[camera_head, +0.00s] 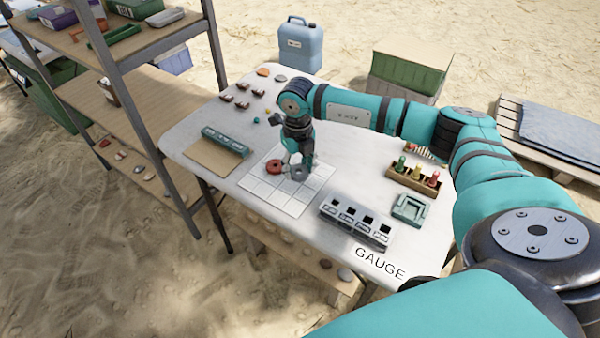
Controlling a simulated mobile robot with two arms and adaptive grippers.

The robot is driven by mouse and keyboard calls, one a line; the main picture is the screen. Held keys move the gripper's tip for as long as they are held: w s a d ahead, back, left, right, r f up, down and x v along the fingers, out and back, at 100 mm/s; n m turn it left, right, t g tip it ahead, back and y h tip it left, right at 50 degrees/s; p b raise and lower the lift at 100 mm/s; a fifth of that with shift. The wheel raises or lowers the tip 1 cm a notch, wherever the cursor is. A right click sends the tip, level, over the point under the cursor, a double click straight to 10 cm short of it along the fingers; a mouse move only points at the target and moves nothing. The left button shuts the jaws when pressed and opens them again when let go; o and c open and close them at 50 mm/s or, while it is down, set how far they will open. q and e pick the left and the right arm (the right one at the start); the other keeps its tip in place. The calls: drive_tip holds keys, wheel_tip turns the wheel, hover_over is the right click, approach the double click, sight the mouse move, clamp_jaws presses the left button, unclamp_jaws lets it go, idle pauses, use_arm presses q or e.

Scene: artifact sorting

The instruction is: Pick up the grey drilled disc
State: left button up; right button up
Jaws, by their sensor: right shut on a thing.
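The grey drilled disc (299,172) is at the white gridded mat (279,198) on the table. My right gripper (298,163) points down over the mat and is shut on the disc; its fingers hide part of it. I cannot tell whether the disc touches the mat. A red ring-shaped disc (274,166) lies on the mat just left of the gripper. My left gripper does not show.
The white table (221,116) also holds a grey gauge block (355,222), a wooden tray of coloured pegs (413,180), a green square holder (411,208) and a teal box (226,142). Several small brown pieces lie at the back. A metal-framed shelf (135,80) stands at left.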

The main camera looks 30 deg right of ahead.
drive_tip(key=s+a+r+b, duration=0.1)
drive_tip(key=s+a, duration=0.2)
drive_tip(key=a, duration=0.4)
drive_tip(key=s+a+b, duration=0.1)
drive_tip(key=s+a, duration=0.1)
drive_tip(key=a, duration=0.6)
drive_tip(key=s+r+m+p, duration=0.1)
drive_tip(key=r+m, duration=0.4)
drive_tip(key=m, duration=0.7)
drive_tip(key=s+d+r+m+p, duration=0.1)
drive_tip(key=s+r+m, duration=0.2)
drive_tip(key=m, duration=0.9)
drive_tip(key=s+d+r+m+p, duration=0.1)
drive_tip(key=s+r+m, duration=0.1)
drive_tip(key=r+m, duration=0.6)
drive_tip(key=m, duration=0.4)
drive_tip(key=shift+d, duration=0.15)
